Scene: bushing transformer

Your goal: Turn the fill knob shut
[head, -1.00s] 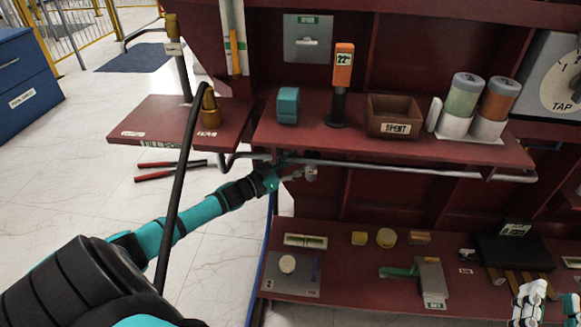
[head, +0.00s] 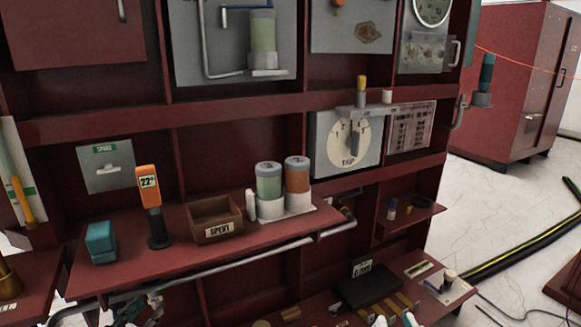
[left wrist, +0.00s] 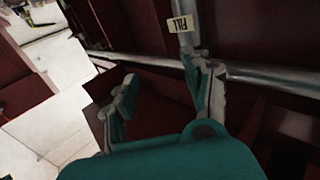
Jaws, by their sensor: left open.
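A pale FILL label (left wrist: 180,24) shows upside down at the top of the left wrist view, on a grey upright stem that meets a horizontal pipe (left wrist: 255,73). I cannot make out the fill knob itself clearly; my right-hand finger partly covers the area below the label. My left gripper (left wrist: 163,76) is open, its two fingers apart with nothing between them, just below the label and close to the pipe. In the head view my left gripper (head: 142,307) is at the bottom edge, below the shelf. My right gripper (head: 395,321) shows only pale fingertips, spaced apart, at the bottom edge.
The red shelf (head: 165,248) above my left gripper holds a teal block (head: 101,242), an orange-headed meter (head: 150,190), a brown bin (head: 215,220) and two canisters. A grey pipe (head: 215,270) runs under its front edge.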

